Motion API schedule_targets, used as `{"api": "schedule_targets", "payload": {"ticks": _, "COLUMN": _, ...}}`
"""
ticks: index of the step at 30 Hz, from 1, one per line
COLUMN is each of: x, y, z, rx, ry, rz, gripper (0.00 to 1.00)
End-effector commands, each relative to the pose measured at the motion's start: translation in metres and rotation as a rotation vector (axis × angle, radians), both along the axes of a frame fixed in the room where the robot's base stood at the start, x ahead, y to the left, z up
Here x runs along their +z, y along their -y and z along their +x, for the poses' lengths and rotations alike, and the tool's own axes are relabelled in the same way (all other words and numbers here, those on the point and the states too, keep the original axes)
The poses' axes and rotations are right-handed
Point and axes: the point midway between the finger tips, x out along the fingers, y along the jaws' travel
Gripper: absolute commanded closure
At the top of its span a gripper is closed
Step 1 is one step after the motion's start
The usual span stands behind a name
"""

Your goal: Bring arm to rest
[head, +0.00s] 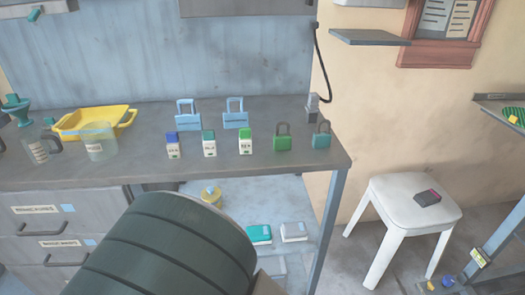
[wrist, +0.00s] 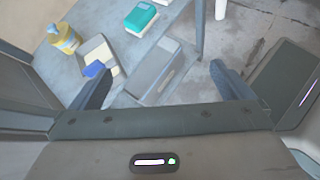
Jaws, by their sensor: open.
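My gripper (wrist: 161,88) shows in the wrist view with its two dark fingers wide apart and nothing between them. It points down towards the area below the workbench, over a grey box (wrist: 158,72). In the head view a large dark green ribbed part of my arm fills the bottom centre, and the gripper itself is hidden there. The workbench (head: 260,178) stands in front of me, with its grey top above a lower shelf.
On the bench are a yellow tray (head: 72,134), clear jugs, several small bottles and padlocks. A white stool (head: 408,206) stands at right, with floor between.

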Motion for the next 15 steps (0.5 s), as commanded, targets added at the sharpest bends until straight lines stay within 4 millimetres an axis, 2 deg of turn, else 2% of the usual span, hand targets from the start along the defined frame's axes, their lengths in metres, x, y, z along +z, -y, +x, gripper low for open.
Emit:
{"api": "schedule_targets", "payload": {"ticks": 1, "x": 0.023, "y": 0.014, "z": 0.007, "rx": -0.076, "ry": -0.010, "rz": 0.044, "gripper": 0.00}}
{"api": "schedule_targets", "payload": {"ticks": 6, "x": 0.077, "y": 0.067, "z": 0.023, "rx": -0.366, "ry": -0.039, "rz": 0.219, "gripper": 0.00}}
{"api": "schedule_targets", "payload": {"ticks": 15, "x": 0.169, "y": 0.150, "z": 0.028, "rx": -0.883, "ry": -0.025, "rz": 0.552, "gripper": 0.00}}
